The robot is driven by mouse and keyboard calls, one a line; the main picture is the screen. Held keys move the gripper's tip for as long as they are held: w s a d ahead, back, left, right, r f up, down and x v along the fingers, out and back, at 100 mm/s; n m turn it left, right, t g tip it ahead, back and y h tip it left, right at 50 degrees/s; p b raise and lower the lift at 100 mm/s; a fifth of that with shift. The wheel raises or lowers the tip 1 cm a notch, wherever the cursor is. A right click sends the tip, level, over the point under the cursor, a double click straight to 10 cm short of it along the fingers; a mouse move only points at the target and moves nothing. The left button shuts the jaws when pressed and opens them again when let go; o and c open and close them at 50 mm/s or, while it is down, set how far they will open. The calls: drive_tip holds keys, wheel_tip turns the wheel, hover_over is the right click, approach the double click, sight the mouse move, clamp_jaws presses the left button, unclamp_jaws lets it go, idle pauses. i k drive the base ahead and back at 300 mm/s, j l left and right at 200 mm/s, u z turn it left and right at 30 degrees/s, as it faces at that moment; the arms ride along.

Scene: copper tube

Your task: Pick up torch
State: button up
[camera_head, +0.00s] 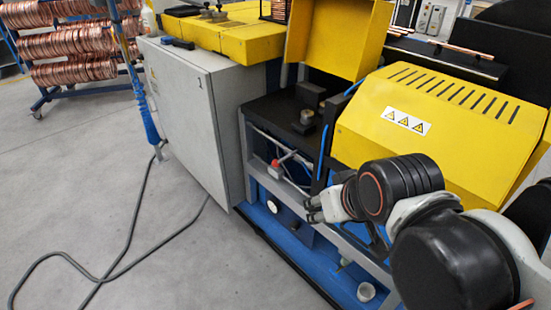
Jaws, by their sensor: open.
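I cannot make out a torch for certain. A small dark object (178,43) with a bluish end lies at the front edge of the grey cabinet's top, beside the yellow machine block; it is too small to identify. My gripper (309,209) is at the centre right, at the end of my black and white arm. Its fingers point left, in front of the blue and grey machine frame. It is open and holds nothing that I can see. It is well to the right of and lower in the picture than the dark object.
The grey cabinet (185,105) and yellow block (230,32) stand left of a dark machine bed (288,112). A yellow vented cover (435,112) rises behind my arm. Copper coils (75,45) stand far left.

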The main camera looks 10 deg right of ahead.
sight(176, 41)
drive_tip(key=i+j+z, duration=0.15)
drive_tip(key=i+j, duration=0.2)
drive_tip(key=i+j+z, duration=0.2)
drive_tip(key=j, duration=0.4)
drive_tip(key=i, duration=0.1)
